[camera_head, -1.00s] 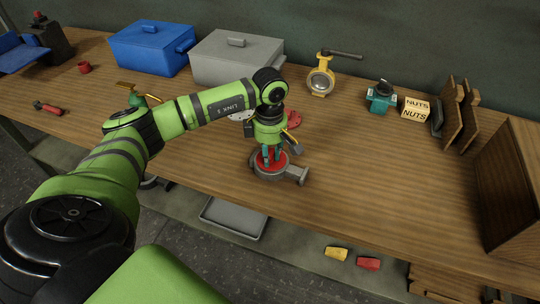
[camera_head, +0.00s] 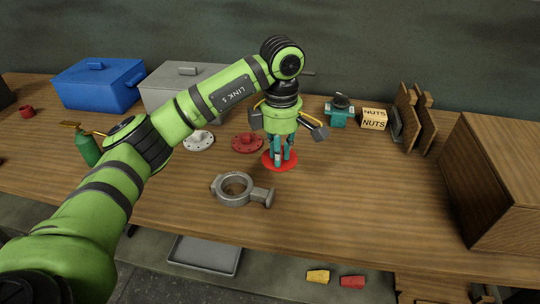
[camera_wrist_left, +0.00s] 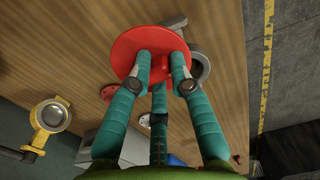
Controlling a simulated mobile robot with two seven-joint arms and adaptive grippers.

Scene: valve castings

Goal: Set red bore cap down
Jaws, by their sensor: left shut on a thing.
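The red bore cap (camera_head: 280,161) is a flat round red disc. My left gripper (camera_head: 281,152) is shut on it from above, its teal fingers reaching down to the middle of the disc. In the left wrist view the cap (camera_wrist_left: 127,47) lies at the fingertips, and part of the grey casting (camera_wrist_left: 199,66) shows behind it. In the head view the grey valve casting (camera_head: 236,187) sits on the bench in front and to the left of the cap, its round bore open. I cannot tell whether the cap touches the bench. My right gripper does not show.
A red flange (camera_head: 247,142) and a pale flange (camera_head: 199,140) lie left of the gripper. Blue (camera_head: 98,83) and grey (camera_head: 160,97) bins, a teal valve (camera_head: 339,112) and a NUTS box (camera_head: 374,118) stand behind. The bench right of the cap is clear up to a wooden box (camera_head: 500,180).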

